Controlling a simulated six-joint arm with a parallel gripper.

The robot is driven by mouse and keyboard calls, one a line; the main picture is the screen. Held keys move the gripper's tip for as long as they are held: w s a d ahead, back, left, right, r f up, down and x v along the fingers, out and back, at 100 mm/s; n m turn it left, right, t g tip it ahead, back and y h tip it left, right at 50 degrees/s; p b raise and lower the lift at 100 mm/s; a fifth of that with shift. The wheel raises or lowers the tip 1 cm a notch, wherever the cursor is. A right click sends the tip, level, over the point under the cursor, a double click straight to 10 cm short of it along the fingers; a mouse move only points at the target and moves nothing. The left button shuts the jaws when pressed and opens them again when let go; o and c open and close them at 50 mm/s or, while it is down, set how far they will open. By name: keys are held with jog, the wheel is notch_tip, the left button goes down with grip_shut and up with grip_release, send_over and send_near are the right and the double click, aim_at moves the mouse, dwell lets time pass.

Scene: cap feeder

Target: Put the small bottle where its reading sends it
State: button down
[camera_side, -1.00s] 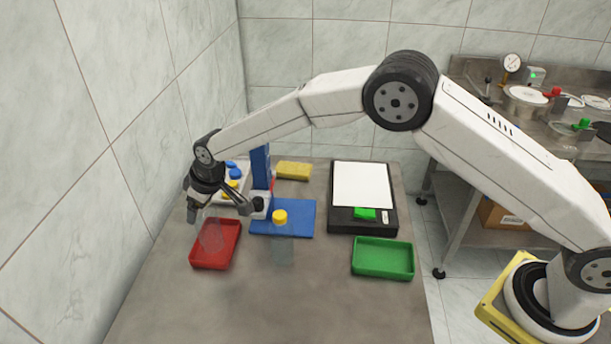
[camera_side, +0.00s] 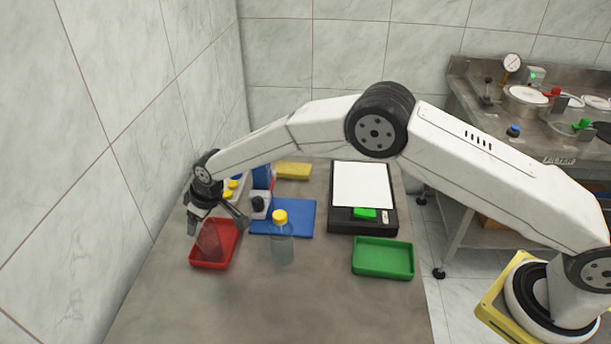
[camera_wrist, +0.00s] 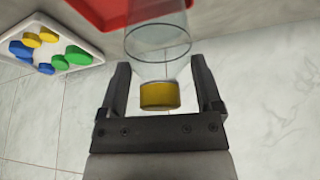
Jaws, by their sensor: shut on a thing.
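My gripper (camera_side: 216,222) is at the left of the table, above the red tray (camera_side: 228,263), and is shut on a clear small bottle (camera_side: 209,240). In the wrist view the bottle (camera_wrist: 158,45) lies between my fingers (camera_wrist: 160,72), its yellow cap (camera_wrist: 159,96) nearest the palm and its clear base pointing away. The red tray's edge (camera_wrist: 115,12) shows beyond it. I cannot tell if the base touches the tray. A larger clear bottle (camera_side: 282,250) with a yellow cap stands on the table to the right. The green tray (camera_side: 383,262) is empty.
A black device (camera_side: 343,223) with a white plate and green display stands at the back right. A blue mat (camera_side: 300,219) and a yellow sponge (camera_side: 294,171) lie behind the bottle. A white cap tray (camera_wrist: 70,25) is beside the red tray. The front table is clear.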

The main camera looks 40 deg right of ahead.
dwell(0.3)
grip_release()
jog(key=shift+f, duration=0.15)
jog(key=v, duration=1.2)
jog(key=shift+w, duration=0.1)
dwell(0.6)
